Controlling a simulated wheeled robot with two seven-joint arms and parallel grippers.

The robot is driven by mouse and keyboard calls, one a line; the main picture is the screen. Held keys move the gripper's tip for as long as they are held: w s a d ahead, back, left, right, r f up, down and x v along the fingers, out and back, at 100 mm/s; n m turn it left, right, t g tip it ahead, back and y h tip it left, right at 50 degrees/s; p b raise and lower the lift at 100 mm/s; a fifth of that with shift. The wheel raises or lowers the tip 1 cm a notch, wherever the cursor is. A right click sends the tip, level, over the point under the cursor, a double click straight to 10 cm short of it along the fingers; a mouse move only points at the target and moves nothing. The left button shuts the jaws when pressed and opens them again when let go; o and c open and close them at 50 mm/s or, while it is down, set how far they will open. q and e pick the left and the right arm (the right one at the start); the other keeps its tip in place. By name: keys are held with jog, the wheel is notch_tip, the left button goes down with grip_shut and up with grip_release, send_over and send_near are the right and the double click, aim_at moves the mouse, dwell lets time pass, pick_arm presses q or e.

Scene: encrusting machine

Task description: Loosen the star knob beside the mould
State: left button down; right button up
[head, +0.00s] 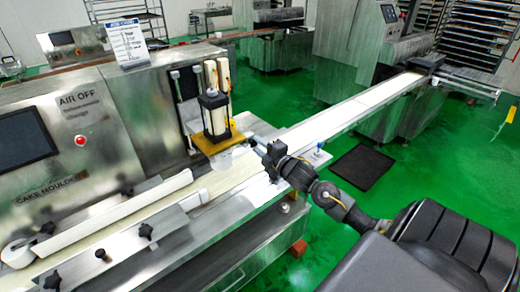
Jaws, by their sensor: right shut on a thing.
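The mould unit (215,116), a black-framed pale block on a yellow plate (218,141), stands over the conveyor of the cake moulding machine. My right gripper (256,144) reaches in from the right. Its fingertips are at the right edge of the yellow plate, beside the mould. It is shut on the star knob, which is small and mostly hidden by the fingers. How far the knob is turned cannot be seen. My left gripper is not in view.
Other black star knobs (146,231) sit on the machine's near guide plates. A long pale conveyor belt (345,108) runs to the back right. A blue-topped fitting (319,147) stands just right of my right wrist. A dark mat (362,167) lies on the open green floor.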

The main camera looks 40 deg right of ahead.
jog(key=shift+n, duration=0.7)
jog(key=o, duration=1)
jog(key=s+b, duration=0.2)
jog(key=s, duration=0.8)
jog(key=shift+s+a+b, duration=0.15)
jog(key=shift+s+b, duration=0.2)
